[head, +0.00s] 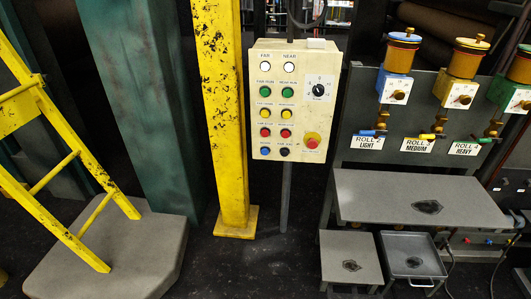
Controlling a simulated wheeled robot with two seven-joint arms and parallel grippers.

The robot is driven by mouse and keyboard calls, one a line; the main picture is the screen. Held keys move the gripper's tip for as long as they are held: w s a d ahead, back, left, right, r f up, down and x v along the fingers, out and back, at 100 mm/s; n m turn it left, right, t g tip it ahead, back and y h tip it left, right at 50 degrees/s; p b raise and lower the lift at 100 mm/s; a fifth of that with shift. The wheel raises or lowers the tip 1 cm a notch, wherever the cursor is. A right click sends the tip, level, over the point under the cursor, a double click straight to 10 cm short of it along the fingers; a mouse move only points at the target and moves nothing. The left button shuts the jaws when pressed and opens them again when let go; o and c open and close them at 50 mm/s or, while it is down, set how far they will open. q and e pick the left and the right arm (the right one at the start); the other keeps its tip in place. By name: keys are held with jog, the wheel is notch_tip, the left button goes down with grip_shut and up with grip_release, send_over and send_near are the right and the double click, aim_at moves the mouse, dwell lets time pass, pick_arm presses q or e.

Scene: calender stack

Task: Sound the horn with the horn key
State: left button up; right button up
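A cream control panel (294,105) stands upright on a grey post in the middle of the head view. It carries two columns of round buttons, with white at the top, then green, yellow and red. The bottom row has a blue button (265,151) on the left and a dark button (284,152) on the right. A black rotary knob (318,90) and a large red button on a yellow ring (312,140) sit on the right side. The small labels are too blurred to tell which key is the horn. Neither gripper is in view.
A yellow column (222,110) stands just left of the panel. A yellow ladder (60,190) is at the far left on a grey slab (110,255). At right is a grey bench (420,197) below several coloured pots and valves. Dark floor is open before the panel.

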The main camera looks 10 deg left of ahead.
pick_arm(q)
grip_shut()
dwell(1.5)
